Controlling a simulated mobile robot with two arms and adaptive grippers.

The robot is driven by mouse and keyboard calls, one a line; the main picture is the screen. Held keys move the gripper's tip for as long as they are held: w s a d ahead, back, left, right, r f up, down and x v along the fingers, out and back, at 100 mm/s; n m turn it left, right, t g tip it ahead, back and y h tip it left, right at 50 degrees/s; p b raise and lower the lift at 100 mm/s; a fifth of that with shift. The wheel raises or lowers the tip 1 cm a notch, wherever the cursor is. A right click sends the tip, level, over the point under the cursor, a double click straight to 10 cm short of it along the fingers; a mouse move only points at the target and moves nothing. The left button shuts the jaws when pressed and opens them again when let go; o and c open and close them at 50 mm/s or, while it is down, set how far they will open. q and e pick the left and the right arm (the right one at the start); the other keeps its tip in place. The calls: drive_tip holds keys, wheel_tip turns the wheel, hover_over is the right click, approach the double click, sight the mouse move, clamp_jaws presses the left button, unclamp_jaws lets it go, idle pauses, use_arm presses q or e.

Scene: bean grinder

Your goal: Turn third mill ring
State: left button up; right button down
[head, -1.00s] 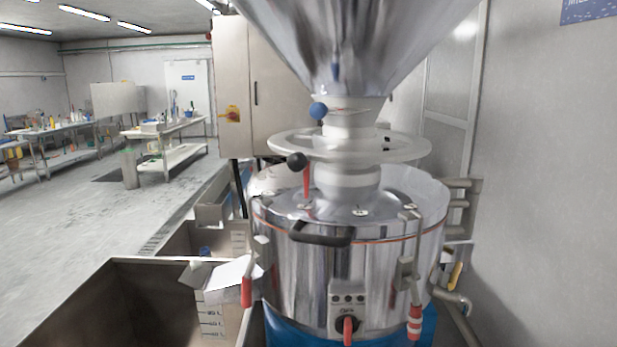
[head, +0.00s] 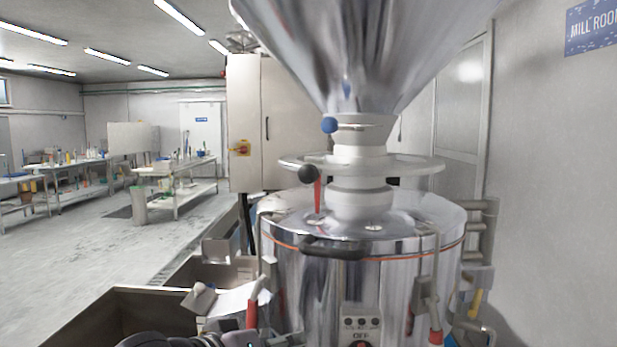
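The mill is a shiny steel drum (head: 385,285) under a large steel hopper (head: 350,50). A pale, wide ring (head: 422,165) circles the neck between them. A black ball knob (head: 309,174) is at the ring's left front, and a red lever (head: 318,198) stands just below it. A blue ball knob (head: 329,125) sits above the ring on the neck. A dark part of my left arm or gripper (head: 185,342) shows at the bottom left edge, low and apart from the ring; its fingers cannot be made out. My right gripper is out of view.
Steel bins (head: 130,312) stand left of the mill. A black bar handle (head: 337,250) and a red-gripped lever (head: 252,313) stick out from the drum. A cabinet (head: 245,120) stands behind, and a wall (head: 550,200) is close on the right. Open floor lies to the left.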

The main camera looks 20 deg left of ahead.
use_arm(q)
wheel_tip(320, 180, up, 16)
drive_tip(key=s+n+t, duration=0.2)
drive_tip(key=s+t, duration=0.1)
drive_tip(key=n+t+h+p, duration=0.1)
drive_tip(key=n+t+p, duration=0.1)
drive_tip(key=p, duration=0.4)
approach(303, 176)
drive_tip(key=p+x, duration=0.3)
drive_tip(key=p, duration=0.2)
drive_tip(key=p+x, duration=0.2)
drive_tip(key=p, duration=0.1)
drive_tip(key=shift+w+r, duration=0.25)
drive_tip(key=shift+w, duration=0.15)
drive_tip(key=p+x, duration=0.1)
drive_tip(key=x, duration=0.5)
drive_tip(key=shift+s+d+f, duration=0.1)
drive_tip(key=shift+f, duration=0.1)
drive_tip(key=shift+s, duration=0.1)
clamp_jaws()
